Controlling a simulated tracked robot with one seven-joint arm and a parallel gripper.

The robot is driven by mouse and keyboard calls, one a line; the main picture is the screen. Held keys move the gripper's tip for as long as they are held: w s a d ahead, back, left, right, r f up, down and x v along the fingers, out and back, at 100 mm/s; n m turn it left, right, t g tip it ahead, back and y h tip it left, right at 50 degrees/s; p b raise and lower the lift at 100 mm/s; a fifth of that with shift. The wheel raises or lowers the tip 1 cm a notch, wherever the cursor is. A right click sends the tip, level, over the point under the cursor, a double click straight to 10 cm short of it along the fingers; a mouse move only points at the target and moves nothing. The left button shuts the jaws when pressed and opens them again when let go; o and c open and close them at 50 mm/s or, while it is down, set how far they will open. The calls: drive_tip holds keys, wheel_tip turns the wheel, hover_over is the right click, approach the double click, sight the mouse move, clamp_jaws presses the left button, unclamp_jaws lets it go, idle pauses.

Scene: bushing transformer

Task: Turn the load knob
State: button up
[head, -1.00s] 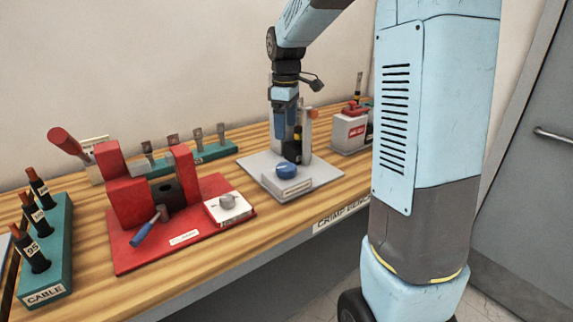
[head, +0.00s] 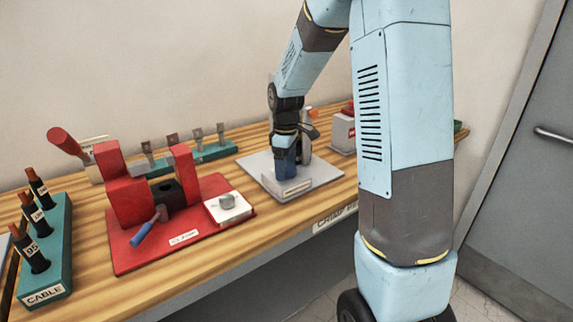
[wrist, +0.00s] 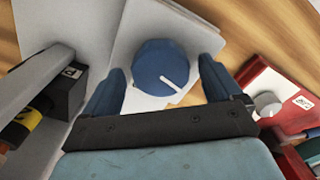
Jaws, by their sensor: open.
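The blue round knob (wrist: 160,66) with a white pointer line sits on a light grey base plate. In the wrist view the pointer aims to the lower right. My gripper (wrist: 160,82) is open, with one blue finger on each side of the knob and a gap visible on both sides. In the head view my gripper (head: 286,165) is low over the grey plate (head: 322,174) and hides the knob. A label on the block in front of the knob is too small to read.
A red press fixture (head: 125,262) with a grey knob (head: 227,201) on a white panel stands left of the plate. A teal cable rack (head: 62,265) is at far left. In the wrist view, a grey post with a black block (wrist: 68,90) stands close on the left.

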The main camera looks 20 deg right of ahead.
drive_tip(key=shift+d, duration=0.1)
drive_tip(key=c, duration=1)
drive_tip(key=shift+c, duration=0.2)
drive_tip(key=m, duration=0.4)
drive_tip(key=shift+m, duration=0.3)
drive_tip(key=m, duration=0.5)
drive_tip(key=shift+w+m, duration=0.1)
drive_tip(key=shift+m, duration=0.2)
drive_tip(key=m, duration=1)
drive_tip(key=shift+r, duration=0.1)
